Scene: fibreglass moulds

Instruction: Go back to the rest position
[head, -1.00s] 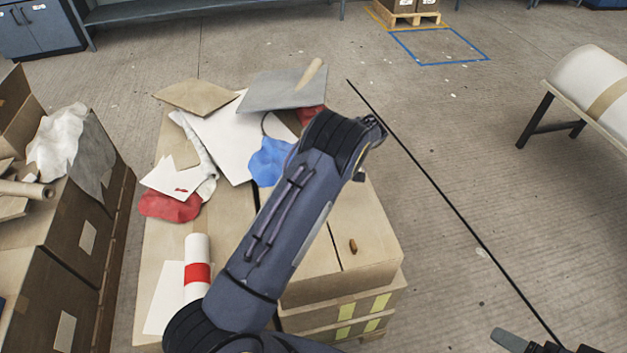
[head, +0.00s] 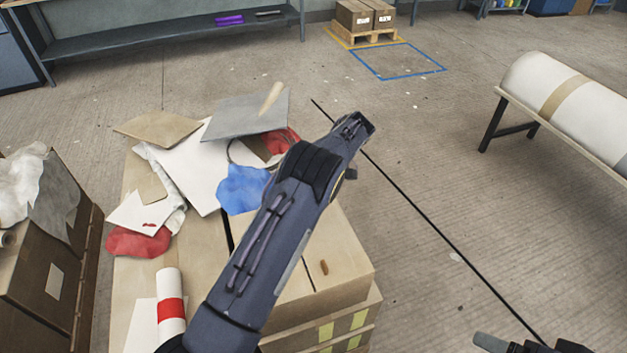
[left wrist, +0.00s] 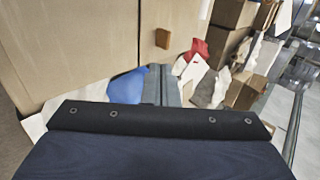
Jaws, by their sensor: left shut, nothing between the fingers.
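My left arm reaches up and right across the box stack in the head view. Its hand end (head: 352,128) is above the far right edge of the boxes, and its fingertips are not clear there. In the left wrist view my left gripper (left wrist: 161,85) has its two grey fingers together, with nothing between them. A blue cloth (left wrist: 127,87) appears beside the fingers in that view. My right gripper (head: 492,342) shows only partly at the bottom right edge of the head view, over the floor, and its fingers cannot be read.
More boxes (head: 50,285) stand left. A bench with a large white roll (head: 560,90) stands right. Floor between is clear.

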